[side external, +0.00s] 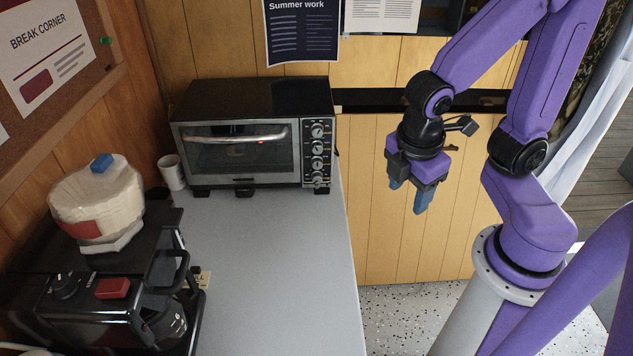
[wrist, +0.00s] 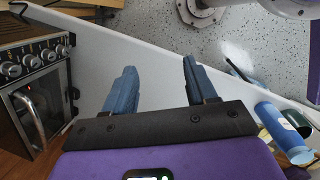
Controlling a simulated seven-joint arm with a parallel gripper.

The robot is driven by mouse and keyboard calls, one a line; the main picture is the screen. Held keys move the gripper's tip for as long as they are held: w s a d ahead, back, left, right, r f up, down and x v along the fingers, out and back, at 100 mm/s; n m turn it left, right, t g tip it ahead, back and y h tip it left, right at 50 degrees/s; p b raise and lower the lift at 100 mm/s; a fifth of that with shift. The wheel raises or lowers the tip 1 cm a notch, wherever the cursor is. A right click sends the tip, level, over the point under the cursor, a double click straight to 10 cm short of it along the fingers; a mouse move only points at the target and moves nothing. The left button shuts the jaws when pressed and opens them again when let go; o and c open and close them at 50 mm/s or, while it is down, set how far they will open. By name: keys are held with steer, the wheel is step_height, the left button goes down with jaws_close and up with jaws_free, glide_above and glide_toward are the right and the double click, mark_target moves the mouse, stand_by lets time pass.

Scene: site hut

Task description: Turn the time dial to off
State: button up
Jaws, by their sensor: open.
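A black and silver toaster oven (side external: 240,140) stands at the back of the counter in the side external view, its glass door shut. A column of several round dials (side external: 317,130) runs down its right-hand panel. The dial labels are too small to read, so I cannot tell which is the time dial or its setting. The dials also show at the left of the wrist view (wrist: 32,61). My gripper (side external: 409,195) is open and empty, with blue fingers pointing down. It is right of the oven, apart from it and beyond the counter's right edge. The open fingers show in the wrist view (wrist: 160,70).
The grey counter (side external: 265,265) is clear in front of the oven. A white mug (side external: 171,172) stands left of the oven. A coffee maker (side external: 90,310) and a cream bag with a blue clip (side external: 98,205) are at the left. A blue cylinder (wrist: 278,130) lies at right in the wrist view.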

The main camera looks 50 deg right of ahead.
steer(key=w+a+f+n+t+h, duration=0.1)
steer(key=w+f+n+h, duration=0.25)
steer(key=w, duration=0.25)
steer(key=w+a+f+n+t+h, duration=0.1)
steer(key=w+f+n+t+h, duration=0.2)
steer(key=w, duration=0.4)
steer(key=n+t+h, duration=0.3)
steer(key=n, duration=0.6)
glide_toward(317, 180)
steer(key=x, duration=0.8)
steer(key=shift+w+d+f, duration=0.1)
steer(key=shift+d, duration=0.15)
jaws_close()
